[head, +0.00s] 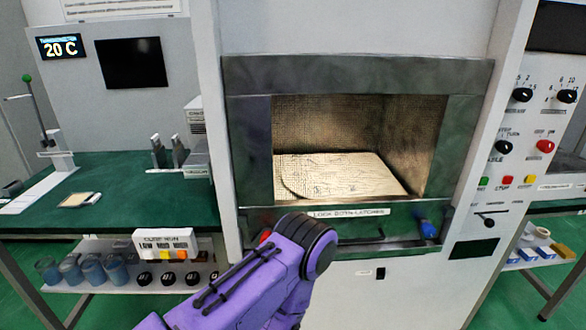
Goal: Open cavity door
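The cavity (345,125) is in the middle of the head view, with a grey-green metal frame (355,75) around it. Its mesh-textured walls and a pale plate (340,175) on its floor show. I cannot tell whether a see-through door covers the opening. Below it is a strip labelled "LOCK BOTH LATCHES" (349,212). A blue latch-like part (428,229) is at the strip's right end, and a red part (265,237) is at its left, partly behind my purple arm. The arm rises from the bottom, left of centre. Neither gripper's fingers show.
A control panel (515,150) with knobs and buttons is on the right. On the left, a green bench (110,210) holds instruments, with blue cups (92,268) on a shelf below. My arm covers the area below the cavity's left side.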

